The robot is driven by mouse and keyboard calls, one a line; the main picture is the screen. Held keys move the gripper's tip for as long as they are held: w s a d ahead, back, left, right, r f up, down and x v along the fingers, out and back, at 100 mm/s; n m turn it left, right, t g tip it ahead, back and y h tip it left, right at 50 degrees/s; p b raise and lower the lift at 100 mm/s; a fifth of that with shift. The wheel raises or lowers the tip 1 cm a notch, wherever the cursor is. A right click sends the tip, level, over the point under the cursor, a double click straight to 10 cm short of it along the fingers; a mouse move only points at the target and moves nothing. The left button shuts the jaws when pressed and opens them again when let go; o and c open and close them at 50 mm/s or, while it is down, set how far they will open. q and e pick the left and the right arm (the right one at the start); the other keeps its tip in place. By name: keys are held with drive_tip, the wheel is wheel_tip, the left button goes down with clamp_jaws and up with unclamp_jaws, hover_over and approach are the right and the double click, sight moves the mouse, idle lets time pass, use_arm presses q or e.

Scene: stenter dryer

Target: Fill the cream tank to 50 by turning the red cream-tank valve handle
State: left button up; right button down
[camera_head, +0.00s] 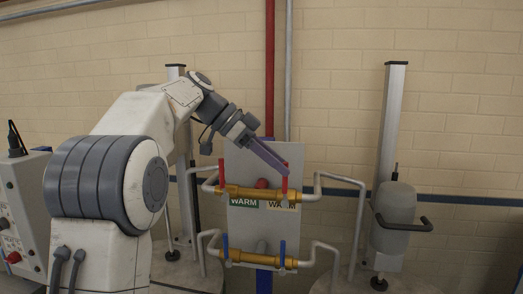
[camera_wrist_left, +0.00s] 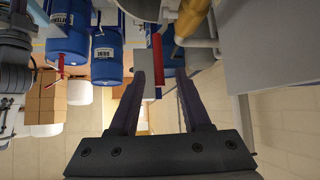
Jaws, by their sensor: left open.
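Two upright red valve handles show on the upper brass pipe (camera_head: 255,194) of a grey panel: a left red handle (camera_head: 222,173) and a right red handle (camera_head: 284,185). I cannot read which one belongs to the cream tank. My left gripper (camera_head: 284,168) reaches in from the upper left, its purple fingers at the top of the right red handle. In the left wrist view the gripper (camera_wrist_left: 162,80) is open, with a red handle (camera_wrist_left: 157,62) between its fingertips; contact is not clear. Another red handle (camera_wrist_left: 60,68) stands further left there. No fill reading is legible.
A lower brass pipe (camera_head: 258,261) carries blue handles (camera_head: 282,253) below. White bent pipes (camera_head: 340,179) flank the panel (camera_head: 243,160). A grey post (camera_head: 392,125) stands at right. Blue barrels (camera_wrist_left: 107,55) show in the left wrist view. A control box (camera_head: 22,215) is at far left.

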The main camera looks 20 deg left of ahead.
use_arm(q)
drive_tip(key=v, duration=0.8)
drive_tip(key=shift+p, duration=0.4)
drive_tip(key=shift+s+a, duration=0.1)
drive_tip(key=shift+a, duration=0.05)
